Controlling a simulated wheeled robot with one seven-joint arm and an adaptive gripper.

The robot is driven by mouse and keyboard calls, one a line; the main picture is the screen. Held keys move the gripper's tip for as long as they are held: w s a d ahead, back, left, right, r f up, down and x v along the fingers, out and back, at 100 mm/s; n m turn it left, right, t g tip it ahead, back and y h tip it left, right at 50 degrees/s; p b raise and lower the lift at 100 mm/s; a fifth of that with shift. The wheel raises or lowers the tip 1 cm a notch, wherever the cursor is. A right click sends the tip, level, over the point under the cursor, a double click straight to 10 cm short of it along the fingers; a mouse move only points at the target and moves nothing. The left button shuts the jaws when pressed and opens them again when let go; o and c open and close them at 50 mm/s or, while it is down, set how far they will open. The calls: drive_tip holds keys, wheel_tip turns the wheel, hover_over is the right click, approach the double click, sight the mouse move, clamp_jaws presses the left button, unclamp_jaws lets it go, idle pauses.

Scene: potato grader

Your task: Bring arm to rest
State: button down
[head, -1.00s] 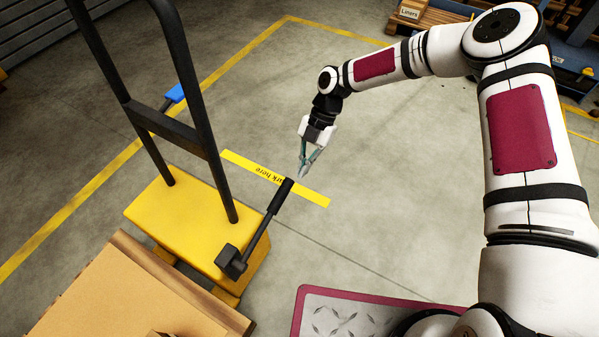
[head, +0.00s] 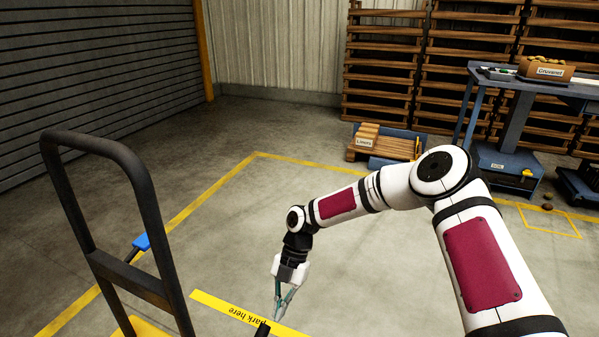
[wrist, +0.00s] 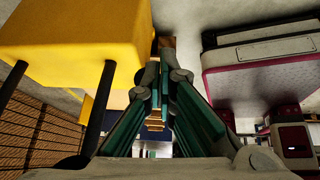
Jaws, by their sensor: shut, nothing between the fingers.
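My gripper (head: 282,311) hangs from my outstretched arm, fingers pointing down, in the lower middle of the head view. Its fingers are shut with nothing between them. In the wrist view the greenish fingers of my gripper (wrist: 160,85) come together near the middle. The gripper is above or beside the yellow floor strip marked "park here" (head: 225,307). The end of a black lever (head: 262,329) shows just below it at the picture's bottom edge. I cannot tell how far the fingertips are from it.
Farther back are a pallet (head: 385,147), wooden racks (head: 385,60) and a blue bench (head: 535,85). The floor between is open.

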drive_tip(key=s+d+r+m+t+h, duration=0.1)
drive_tip(key=s+d+r+m+h, duration=0.15)
drive_tip(key=d+r+m, duration=0.5)
drive_tip(key=s+d+r+m+t+h, duration=0.1)
drive_tip(key=s+d+r+m, duration=0.3)
drive_tip(key=r, duration=0.7)
drive_tip(key=s+d+r+m+t+h, duration=0.1)
drive_tip(key=d+r+m+h, duration=0.15)
drive_tip(key=d+r, duration=0.55)
drive_tip(key=s+d+r+m+t+y, duration=0.15)
drive_tip(key=s+d+r+m, duration=0.35)
drive_tip(key=s+r+m, duration=0.65)
drive_tip(key=s+d+f+m+t+y, duration=0.15)
drive_tip(key=s+m, duration=0.45)
drive_tip(key=s, duration=0.7)
wheel_tip(320, 180, up, 30)
drive_tip(key=t+p, duration=0.4)
drive_tip(key=p, duration=2.4)
drive_tip(key=shift+s+d, duration=0.2)
drive_tip(key=shift+s, duration=0.05)
